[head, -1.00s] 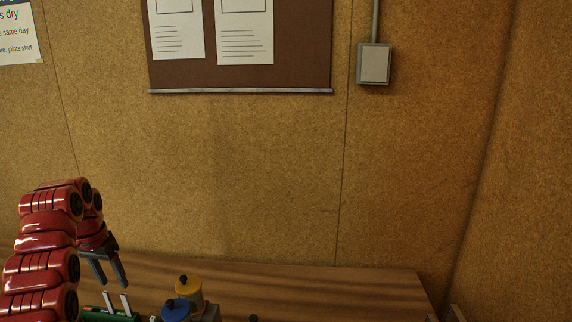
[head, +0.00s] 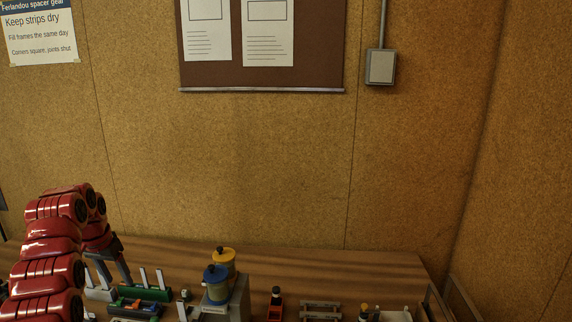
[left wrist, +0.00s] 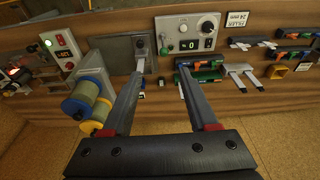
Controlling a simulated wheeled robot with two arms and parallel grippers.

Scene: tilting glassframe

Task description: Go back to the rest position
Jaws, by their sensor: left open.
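My left arm comes in at the left of the head view, red and bent. Its gripper (head: 119,266) points down above the left part of the bench, near a green holder (head: 152,294) with upright pale strips. In the left wrist view the two grey fingers (left wrist: 154,95) are spread wide apart, with nothing between them. The wooden bench (head: 330,275) lies below and behind the gripper. My right gripper does not show in either view.
Two spools, yellow (head: 223,257) and blue (head: 216,285), stand on a grey stand right of the left gripper. A red-and-black item (head: 275,304) and a small rack (head: 320,310) lie further right. A control box (left wrist: 190,38) shows in the left wrist view.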

